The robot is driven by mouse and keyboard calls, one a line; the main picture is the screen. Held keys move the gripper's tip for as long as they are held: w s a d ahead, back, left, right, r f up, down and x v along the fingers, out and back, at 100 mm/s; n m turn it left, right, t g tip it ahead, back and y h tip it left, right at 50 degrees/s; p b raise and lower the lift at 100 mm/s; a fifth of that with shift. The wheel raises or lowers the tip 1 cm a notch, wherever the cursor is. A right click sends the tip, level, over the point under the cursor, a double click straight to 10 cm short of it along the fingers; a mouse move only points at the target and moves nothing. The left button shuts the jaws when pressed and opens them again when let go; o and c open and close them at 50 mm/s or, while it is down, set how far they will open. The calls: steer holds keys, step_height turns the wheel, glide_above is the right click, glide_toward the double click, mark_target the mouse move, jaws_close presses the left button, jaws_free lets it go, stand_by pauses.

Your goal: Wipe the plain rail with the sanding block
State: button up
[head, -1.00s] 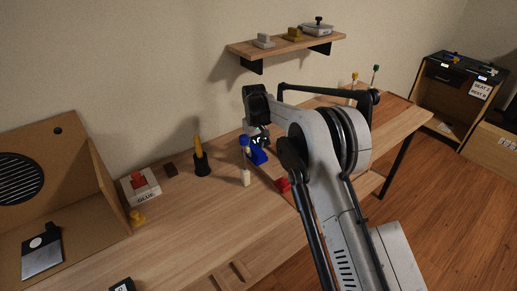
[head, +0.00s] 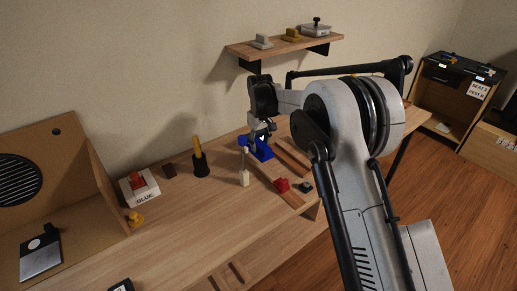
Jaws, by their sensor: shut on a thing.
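My gripper (head: 262,130) points down at the back of the bench, just above a blue fixture (head: 258,148). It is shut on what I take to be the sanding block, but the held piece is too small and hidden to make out. A wooden rail (head: 291,198) runs toward the front, with a red block (head: 282,185) on it. I cannot tell which of the two is the plain rail, or whether the held piece touches either.
A small dark object (head: 305,187) sits right of the red block. A white bottle (head: 244,177), a black cup with a yellow tool (head: 200,163) and a glue box (head: 138,187) stand to the left. A wall shelf (head: 285,47) hangs above.

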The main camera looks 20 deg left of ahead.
steer(key=shift+r+p, duration=0.3)
steer(key=shift+r, duration=1.1)
steer(key=shift+w, duration=0.1)
